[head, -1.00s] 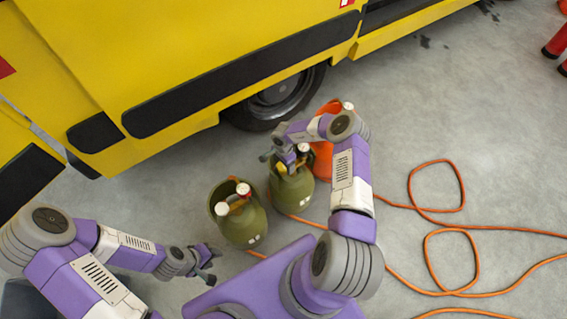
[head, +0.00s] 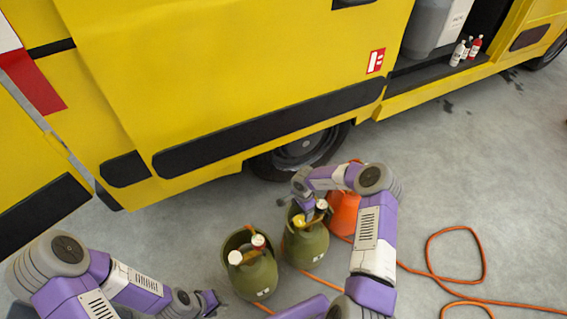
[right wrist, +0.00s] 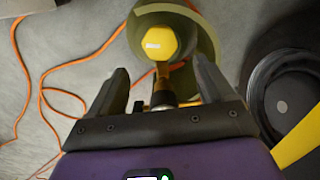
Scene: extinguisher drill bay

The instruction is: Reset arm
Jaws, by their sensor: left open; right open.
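My right arm reaches over the right-hand olive-green container (head: 306,246). Its gripper (head: 303,201) is open just above the container's top, partly hidden by the wrist. In the right wrist view, my open right gripper (right wrist: 163,90) has its fingers on either side of a yellow and black fitting. A yellow cap (right wrist: 158,42) lies beyond the fingertips, over the green rim; contact cannot be told. My left gripper (head: 209,301) is open and empty, low over the floor, left of the other olive-green container (head: 252,276).
A yellow van (head: 230,90) stands behind, its wheel (head: 300,150) close to my right gripper. An orange object (head: 343,213) stands beside my right forearm. An orange hose (head: 482,262) loops over the floor. Small bottles (head: 466,50) stand on the van's sill.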

